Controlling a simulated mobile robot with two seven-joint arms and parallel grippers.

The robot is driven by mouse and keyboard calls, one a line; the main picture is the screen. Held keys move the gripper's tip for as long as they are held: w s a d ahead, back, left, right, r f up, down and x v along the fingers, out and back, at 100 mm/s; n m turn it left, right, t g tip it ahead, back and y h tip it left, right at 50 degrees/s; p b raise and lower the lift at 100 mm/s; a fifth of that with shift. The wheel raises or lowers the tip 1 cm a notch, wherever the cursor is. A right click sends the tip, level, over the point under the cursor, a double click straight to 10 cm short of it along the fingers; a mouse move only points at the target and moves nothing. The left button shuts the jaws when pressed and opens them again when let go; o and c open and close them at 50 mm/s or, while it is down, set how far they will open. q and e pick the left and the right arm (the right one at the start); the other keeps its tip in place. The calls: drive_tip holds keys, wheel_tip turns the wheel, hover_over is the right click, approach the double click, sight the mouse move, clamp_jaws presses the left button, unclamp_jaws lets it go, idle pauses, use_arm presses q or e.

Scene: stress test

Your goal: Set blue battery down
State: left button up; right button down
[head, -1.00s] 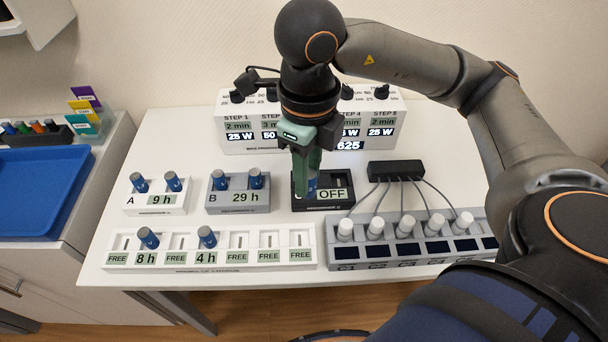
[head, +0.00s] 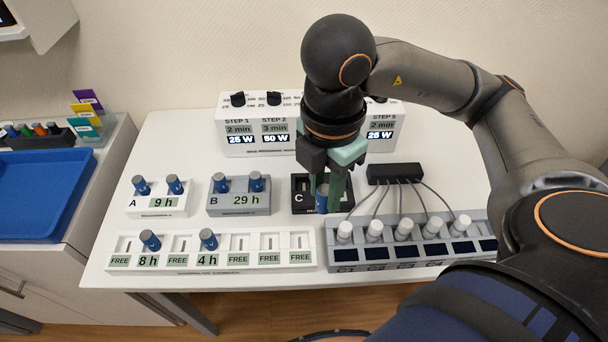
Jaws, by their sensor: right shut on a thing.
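My right gripper (head: 333,203) points down over the black box marked C (head: 301,206) in the head view. It is shut on a blue battery (head: 321,200), which is upright between the green fingers and partly hidden by them. The battery is in front of the right part of box C; I cannot tell whether it touches the box. The gripper hides box C's display. My left gripper is out of view.
White box A (head: 156,203) and grey box B (head: 238,202) each hold two blue batteries. A white rack (head: 213,269) with several slots holds two more. A grey charger row (head: 410,265) with white-capped cells and cables stands right. A white step panel (head: 258,146) is behind.

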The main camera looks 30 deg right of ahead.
drive_tip(key=shift+m, duration=0.3)
drive_tip(key=w+d+f+b, duration=0.1)
drive_tip(key=w+f, duration=0.1)
drive_tip(key=w, duration=0.1)
drive_tip(key=w+d+f+b, duration=0.1)
drive_tip(key=w+d+f, duration=0.1)
drive_tip(key=w+f, duration=0.1)
drive_tip(key=w+d+f+b, duration=0.1)
drive_tip(key=w+f, duration=0.2)
drive_tip(key=w, duration=0.2)
drive_tip(key=shift+w+d+f, duration=0.15)
drive_tip(key=shift+d, duration=0.15)
drive_tip(key=shift+w+d+f, duration=0.1)
drive_tip(key=shift+w+f, duration=0.1)
drive_tip(key=shift+w, duration=0.1)
drive_tip(key=shift+w+d+f, duration=0.1)
drive_tip(key=shift+w+f, duration=0.2)
drive_tip(key=shift+f, duration=0.1)
drive_tip(key=f, duration=0.3)
drive_tip(key=shift+w+d+f, duration=0.1)
drive_tip(key=shift+w+f, duration=0.1)
drive_tip(key=shift+f, duration=0.1)
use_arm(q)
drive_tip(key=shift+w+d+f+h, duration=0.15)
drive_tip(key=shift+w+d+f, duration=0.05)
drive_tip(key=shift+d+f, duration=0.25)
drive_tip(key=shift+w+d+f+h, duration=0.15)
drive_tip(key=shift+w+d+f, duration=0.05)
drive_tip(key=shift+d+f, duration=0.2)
